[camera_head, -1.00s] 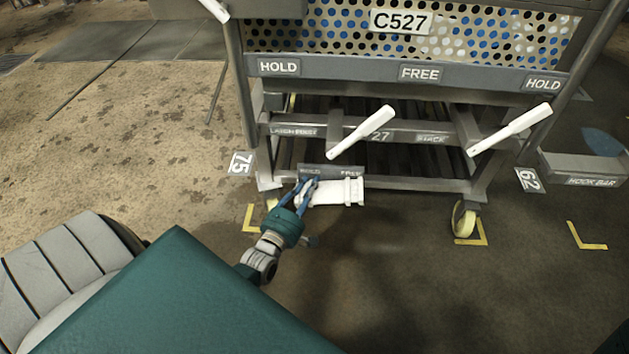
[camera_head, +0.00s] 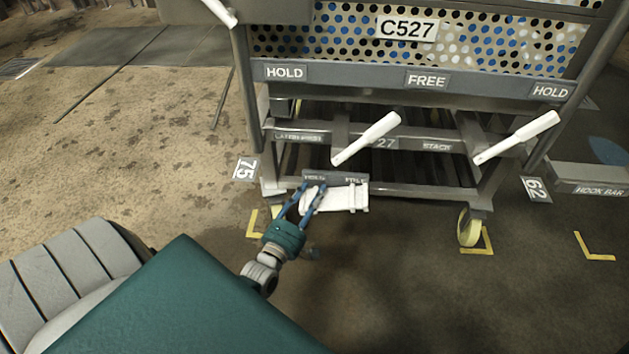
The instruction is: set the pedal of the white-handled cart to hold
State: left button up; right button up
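The cart (camera_head: 425,80) has white handles (camera_head: 367,138) and a sign reading C527. Low on its front, a small grey plate (camera_head: 336,178) reads HOLD at its left and FREE at its right. The white pedal (camera_head: 343,199) sits just below this plate. My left gripper (camera_head: 311,187) is at the pedal's left end, under the HOLD word. Its two blue fingers stand apart, with white of the pedal showing between them. I cannot tell whether they touch it. The fingers hide part of the pedal's left end. My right gripper is not in view.
An upper rail (camera_head: 427,80) also reads HOLD, FREE and HOLD. The cart's yellow wheel (camera_head: 469,227) stands by a yellow floor mark (camera_head: 486,250). A bar marked HOOK BAR (camera_head: 592,180) lies to the right. The floor in front of the cart is clear.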

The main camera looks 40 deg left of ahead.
pick_arm(q)
jog(key=s, duration=0.3)
jog(key=s+d, duration=0.1)
jog(key=s, duration=0.3)
jog(key=s+d+f, duration=0.1)
jog(key=s, duration=0.2)
jog(key=shift+s, duration=0.25)
